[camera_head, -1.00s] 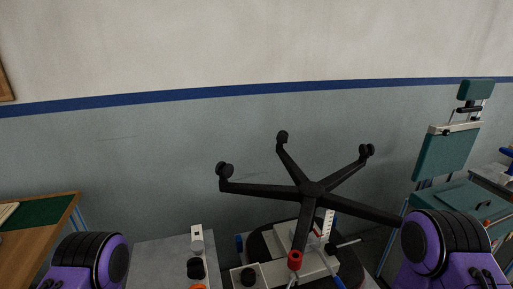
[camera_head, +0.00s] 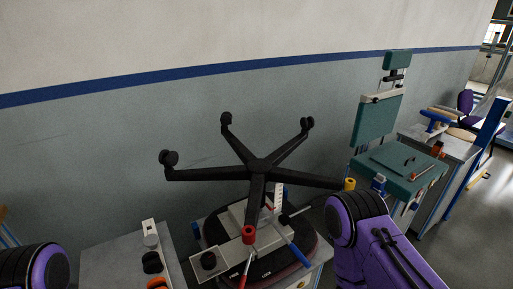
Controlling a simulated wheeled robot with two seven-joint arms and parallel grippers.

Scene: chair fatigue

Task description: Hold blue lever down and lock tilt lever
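An upturned chair base (camera_head: 257,165) with black star legs and casters stands in a fixture on a round black turntable-like plate (camera_head: 315,241). A blue lever (camera_head: 293,249) slants down to the right on the fixture. A red-tipped lever (camera_head: 248,262) stands at the front, near white "FREE" and "LOCK" marks. I cannot tell for certain which one is the tilt lever. A dark rod (camera_head: 296,213) sticks out to the right. My purple arms show at the lower left and lower right. Neither gripper's fingers can be seen.
A grey bench (camera_head: 105,265) at the left front carries several knobs. A teal chair-like stand (camera_head: 376,122) and a teal-topped table (camera_head: 400,168) with tools are at the right. A grey workbench (camera_head: 445,150) stands beyond it. Open floor shows at the far right.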

